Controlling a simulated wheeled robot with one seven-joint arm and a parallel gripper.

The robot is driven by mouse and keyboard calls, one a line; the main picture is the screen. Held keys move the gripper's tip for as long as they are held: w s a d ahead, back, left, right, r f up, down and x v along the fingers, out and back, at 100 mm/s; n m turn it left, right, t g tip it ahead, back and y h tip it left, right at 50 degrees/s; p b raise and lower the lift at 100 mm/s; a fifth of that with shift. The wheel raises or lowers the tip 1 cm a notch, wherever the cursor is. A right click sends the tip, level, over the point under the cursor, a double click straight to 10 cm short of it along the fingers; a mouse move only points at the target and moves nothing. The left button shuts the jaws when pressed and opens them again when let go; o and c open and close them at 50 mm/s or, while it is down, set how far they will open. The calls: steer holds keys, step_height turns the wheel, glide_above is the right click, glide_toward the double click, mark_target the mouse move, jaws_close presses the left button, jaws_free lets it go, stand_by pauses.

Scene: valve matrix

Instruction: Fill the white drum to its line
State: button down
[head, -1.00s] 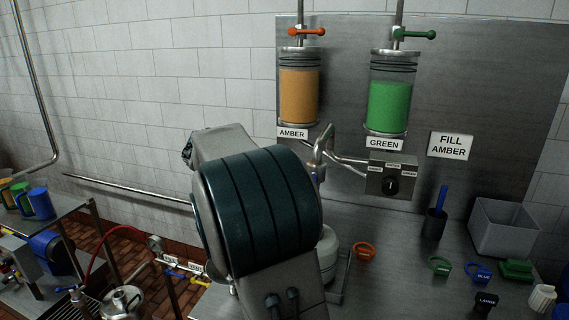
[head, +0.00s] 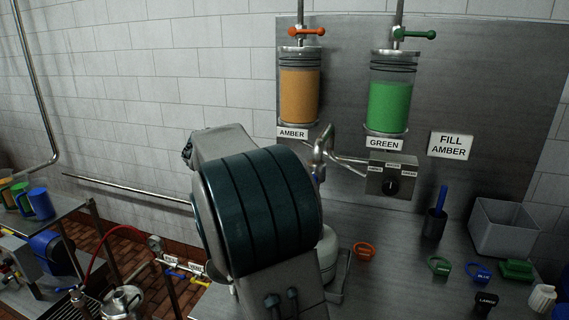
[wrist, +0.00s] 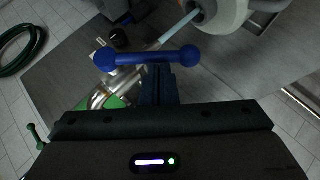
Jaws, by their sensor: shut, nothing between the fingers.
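The white drum (head: 328,252) stands on the bench, mostly hidden behind my arm in the head view. Its rounded top (wrist: 224,14) shows at the top of the wrist view, with a pale straight spout or stream (wrist: 175,30) reaching its opening; I cannot tell which. Its fill line is not visible. My gripper (wrist: 158,80) is shut and empty, right at a blue ball-ended valve handle (wrist: 147,57); whether they touch is unclear. The amber cylinder (head: 299,95) and green cylinder (head: 389,106) hang on the panel. A sign (head: 450,145) reads FILL AMBER.
A selector box (head: 391,177) sits below the green cylinder. Orange (head: 307,32) and green (head: 415,34) handles top the cylinders. A grey bin (head: 503,229), a dark cup (head: 435,224) and several small tags occupy the bench's right side. A hose (wrist: 22,45) lies at left.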

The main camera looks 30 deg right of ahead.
steer(key=w+d+r+p+v, duration=0.1)
steer(key=w+v, duration=0.1)
steer(key=v, duration=1)
steer(key=shift+a+r, duration=0.15)
steer(key=shift+r, duration=0.3)
steer(key=shift+f, duration=0.1)
stand_by(1.1)
